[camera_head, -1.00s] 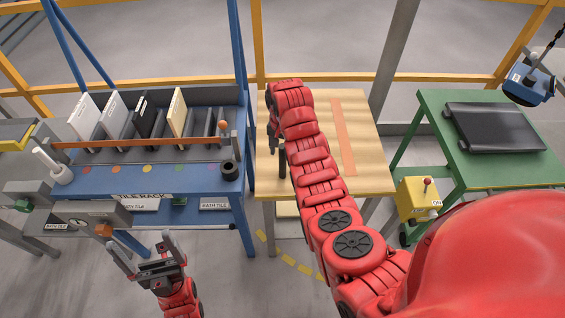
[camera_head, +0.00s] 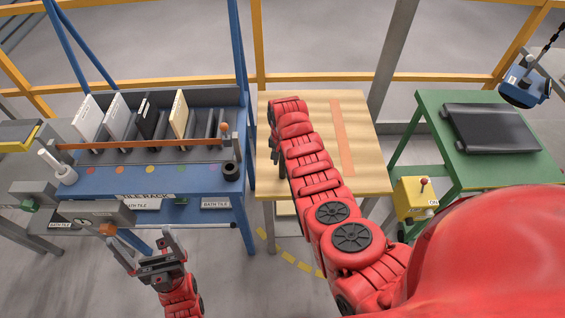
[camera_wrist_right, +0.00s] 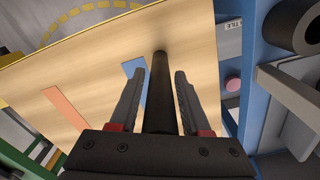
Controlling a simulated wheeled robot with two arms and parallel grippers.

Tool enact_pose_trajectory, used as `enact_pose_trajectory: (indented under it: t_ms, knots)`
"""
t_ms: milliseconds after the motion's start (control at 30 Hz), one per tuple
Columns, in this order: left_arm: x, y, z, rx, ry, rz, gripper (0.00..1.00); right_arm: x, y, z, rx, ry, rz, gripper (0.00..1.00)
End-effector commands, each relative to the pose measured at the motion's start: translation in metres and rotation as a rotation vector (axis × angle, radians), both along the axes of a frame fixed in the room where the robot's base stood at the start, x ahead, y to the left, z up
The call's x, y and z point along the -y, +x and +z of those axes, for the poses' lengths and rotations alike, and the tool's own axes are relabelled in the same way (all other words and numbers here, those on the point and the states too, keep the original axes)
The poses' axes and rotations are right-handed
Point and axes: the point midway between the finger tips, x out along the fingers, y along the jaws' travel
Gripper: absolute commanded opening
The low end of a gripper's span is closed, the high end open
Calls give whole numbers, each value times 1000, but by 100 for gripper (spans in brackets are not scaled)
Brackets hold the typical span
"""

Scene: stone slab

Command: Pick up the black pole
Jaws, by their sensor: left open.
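The black pole (camera_wrist_right: 160,95) runs between the two fingers of my right gripper (camera_wrist_right: 160,72) in the right wrist view. Its far end shows against the wooden table top, and its near end reaches the gripper's body. A gap shows between the pole and each finger, so the gripper is open around it. In the head view, my right arm reaches over the wooden table (camera_head: 365,165); a dark upright piece (camera_head: 282,168) shows beside it, partly hidden. My left gripper (camera_head: 146,243) is open and empty, low in front of the blue rack.
A blue tile rack (camera_head: 150,180) with several upright tiles stands left of the table. A green table (camera_head: 455,165) with a black slab (camera_head: 490,128) stands at the right, near a yellow switch box (camera_head: 415,200). An orange strip (camera_head: 343,140) lies on the wooden table.

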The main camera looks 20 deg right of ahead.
Motion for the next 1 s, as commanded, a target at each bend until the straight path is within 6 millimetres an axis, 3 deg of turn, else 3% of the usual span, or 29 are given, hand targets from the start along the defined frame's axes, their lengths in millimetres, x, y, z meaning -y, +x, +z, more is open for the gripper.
enact_pose_trajectory:
  t_ms: [33, 233, 1000]
  knots:
    - [0, 0, 0, 0, 0, 0, 100, 0, 0, 0, 0, 0, 0, 36]
    - [0, 0, 0, 0, 0, 0, 100, 0, 0, 0, 0, 0, 0, 0]
    - [0, 0, -6, 0, 0, 0, 100, 0, 1, 8, 2, 0, -1, 0]
